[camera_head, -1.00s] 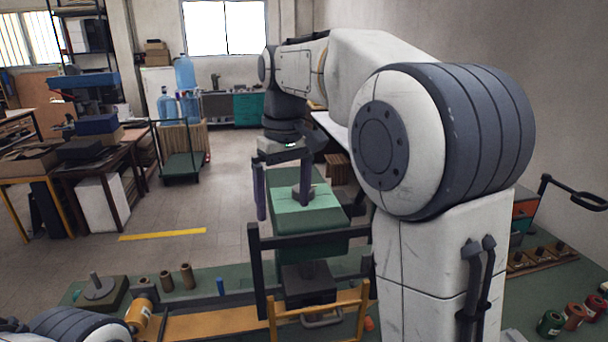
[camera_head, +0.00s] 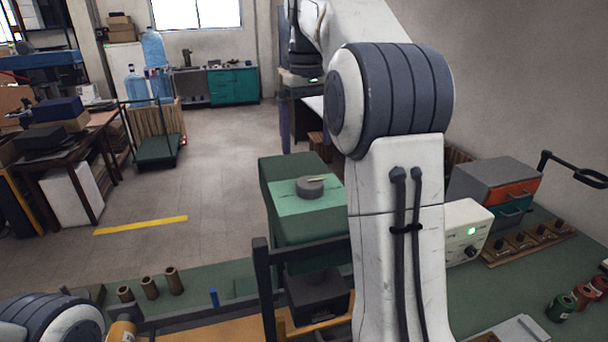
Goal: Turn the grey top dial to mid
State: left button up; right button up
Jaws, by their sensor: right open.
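The grey dial (camera_head: 311,187) is a short round knob on the pale green top of a dark green box (camera_head: 282,227), left of my right arm. A small light mark shows on its top, pointing roughly to the right; scale marks are too small to read.
A dark frame (camera_head: 263,290) stands at the box's front left. Right of my arm are a white unit with a green light (camera_head: 466,233), a drawer cabinet (camera_head: 497,190) and several spools (camera_head: 583,296). Brown cylinders (camera_head: 149,288) stand on the bench at left.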

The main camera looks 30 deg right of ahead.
aim_at(310, 182)
jog(key=f, duration=0.9)
jog(key=shift+s+d+f, duration=0.15)
jog(key=shift+d+f, duration=0.1)
jog(key=shift+f, duration=0.05)
jog(key=c, duration=1.3)
